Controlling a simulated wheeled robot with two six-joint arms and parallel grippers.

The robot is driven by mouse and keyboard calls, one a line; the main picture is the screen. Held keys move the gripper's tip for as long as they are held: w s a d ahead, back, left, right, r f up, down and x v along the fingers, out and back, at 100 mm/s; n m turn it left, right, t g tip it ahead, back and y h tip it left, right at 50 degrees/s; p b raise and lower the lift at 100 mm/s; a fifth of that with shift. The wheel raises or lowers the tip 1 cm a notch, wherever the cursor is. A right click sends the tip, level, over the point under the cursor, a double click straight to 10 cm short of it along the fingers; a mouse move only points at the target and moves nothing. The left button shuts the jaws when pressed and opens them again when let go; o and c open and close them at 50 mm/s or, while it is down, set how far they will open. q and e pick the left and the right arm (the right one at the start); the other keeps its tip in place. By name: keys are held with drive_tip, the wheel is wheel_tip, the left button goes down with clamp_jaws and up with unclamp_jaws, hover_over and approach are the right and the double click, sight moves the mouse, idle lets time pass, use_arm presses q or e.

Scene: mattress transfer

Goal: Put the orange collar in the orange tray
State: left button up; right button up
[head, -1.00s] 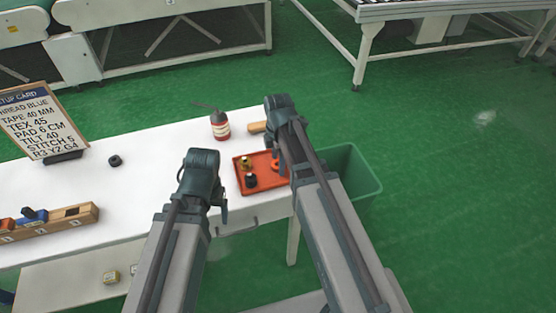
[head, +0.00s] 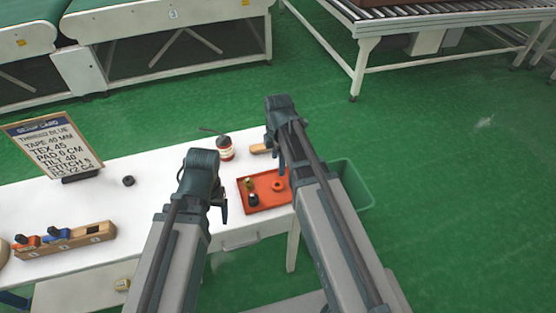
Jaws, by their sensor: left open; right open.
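The orange tray (head: 268,205) lies on the white table near its right end. A small orange ring, which looks like the orange collar (head: 277,186), sits in its right part. A black piece (head: 253,200) and a dark olive piece (head: 249,185) stand in its left part. My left gripper (head: 222,208) is open and empty, just left of the tray in the picture. My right gripper (head: 282,164) is open and appears above the tray's back right corner, hiding part of it.

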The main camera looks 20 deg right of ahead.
drive_tip(key=s+a+m+h, duration=0.1)
drive_tip(key=s+a+m, duration=1)
drive_tip(key=s+m, duration=0.3)
drive_tip(key=shift+s+m, duration=0.2)
drive_tip(key=shift+m, duration=0.1)
